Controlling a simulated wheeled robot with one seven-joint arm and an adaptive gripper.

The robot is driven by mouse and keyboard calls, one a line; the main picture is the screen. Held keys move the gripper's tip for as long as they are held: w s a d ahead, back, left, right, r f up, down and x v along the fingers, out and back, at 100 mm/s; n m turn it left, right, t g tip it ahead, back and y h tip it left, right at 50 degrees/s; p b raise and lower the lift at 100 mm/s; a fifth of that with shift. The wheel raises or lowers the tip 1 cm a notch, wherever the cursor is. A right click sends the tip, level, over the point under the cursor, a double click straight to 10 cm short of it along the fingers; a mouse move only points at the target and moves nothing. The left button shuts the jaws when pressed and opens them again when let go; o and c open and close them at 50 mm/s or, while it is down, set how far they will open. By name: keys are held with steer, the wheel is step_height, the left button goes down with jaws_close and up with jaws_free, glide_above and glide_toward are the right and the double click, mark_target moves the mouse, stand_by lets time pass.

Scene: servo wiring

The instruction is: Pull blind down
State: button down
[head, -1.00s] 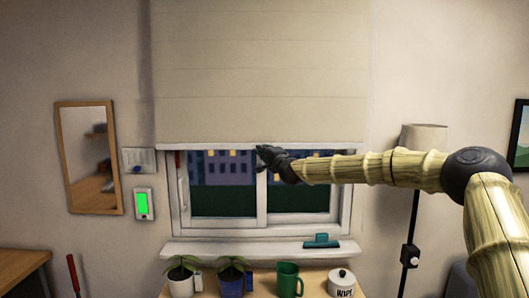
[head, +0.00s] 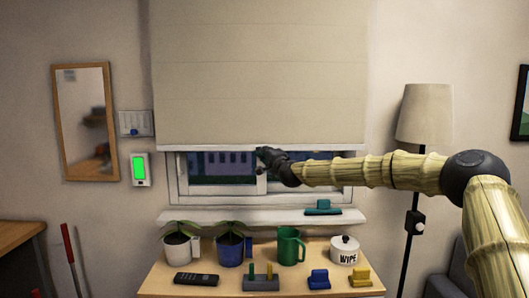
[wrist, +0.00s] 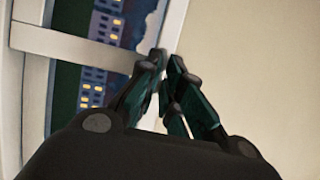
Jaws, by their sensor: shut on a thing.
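The cream roller blind (head: 260,80) covers the upper part of the window (head: 215,168) in the head view. Its pale bottom rail (head: 320,147) hangs above the sill, and a strip of night view with lit buildings shows below it. My gripper (head: 261,155) is at the middle of the rail, shut on it. In the wrist view my gripper (wrist: 167,65) has its dark green fingers closed at the pale rail, with the blind cloth (wrist: 250,70) to the right and the window to the left. The exact grip on the rail is partly hidden by the fingers.
The sill (head: 250,217) holds a teal squeegee-like thing (head: 322,208). Below, a wooden table (head: 220,285) bears potted plants, a green mug (head: 291,245), a white WIPE canister (head: 344,252) and a remote (head: 196,279). A floor lamp (head: 425,115) stands at the right.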

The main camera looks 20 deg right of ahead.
step_height(320, 180, down, 22)
steer(key=b, duration=1.5)
steer(key=shift+f, duration=0.15)
steer(key=shift+f, duration=0.1)
steer(key=c, duration=1.6)
jaws_free()
steer(key=shift+s+d+f, duration=0.25)
steer(key=shift+s, duration=1.7)
steer(key=shift+s+d+f, duration=0.2)
steer(key=shift+s, duration=1.8)
steer(key=shift+s+d+f, duration=0.25)
steer(key=shift+s, duration=1.7)
